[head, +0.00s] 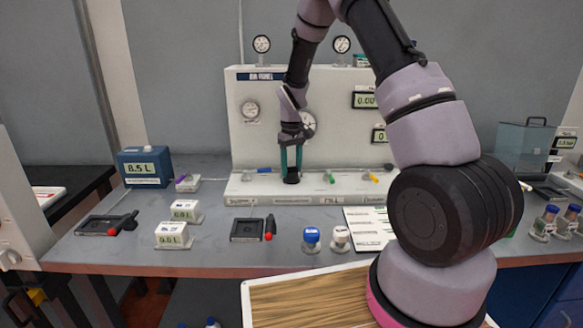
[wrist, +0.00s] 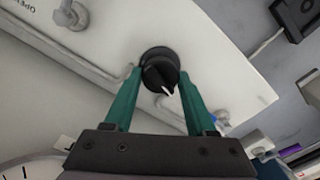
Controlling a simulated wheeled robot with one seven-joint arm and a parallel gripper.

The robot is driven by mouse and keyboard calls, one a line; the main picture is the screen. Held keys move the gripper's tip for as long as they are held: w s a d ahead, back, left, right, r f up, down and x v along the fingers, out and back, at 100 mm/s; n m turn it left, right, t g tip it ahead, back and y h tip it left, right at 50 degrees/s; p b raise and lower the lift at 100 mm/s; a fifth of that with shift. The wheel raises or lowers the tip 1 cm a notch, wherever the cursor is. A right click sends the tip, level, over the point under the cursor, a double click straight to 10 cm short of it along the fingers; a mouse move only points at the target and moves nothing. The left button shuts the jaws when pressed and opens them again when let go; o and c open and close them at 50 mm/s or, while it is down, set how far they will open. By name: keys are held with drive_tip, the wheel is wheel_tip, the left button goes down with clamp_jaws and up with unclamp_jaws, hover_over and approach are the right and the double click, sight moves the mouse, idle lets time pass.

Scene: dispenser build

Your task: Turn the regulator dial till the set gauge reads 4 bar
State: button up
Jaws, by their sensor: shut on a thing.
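The black regulator dial (head: 291,178) sits on the white ledge at the foot of the gas panel. My gripper (head: 291,168) reaches down with its green fingers shut on the dial. In the wrist view the dial (wrist: 160,72) lies between the fingertips, its white pointer mark toward the lower right. A round gauge (head: 308,123) is partly covered by my wrist. Another gauge (head: 250,110) is clear to its left. I cannot tell which is the set gauge, and no bar reading is legible. Part of a gauge face (wrist: 27,170) shows at the wrist view's lower left.
The white panel (head: 340,85) has small gauges on top and digital displays (head: 366,100) at right. Coloured valve levers (head: 330,177) line the ledge beside my gripper. Small boxes, a black tray (head: 247,230) and capped bottles (head: 311,239) stand in front. My arm covers the right side.

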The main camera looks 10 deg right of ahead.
sight(291, 167)
drive_tip(key=m, duration=1.1)
drive_tip(key=shift+m, duration=2.1)
drive_tip(key=o, duration=1.4)
drive_tip(key=shift+c, duration=0.2)
wheel_tip(291, 167, up, 11)
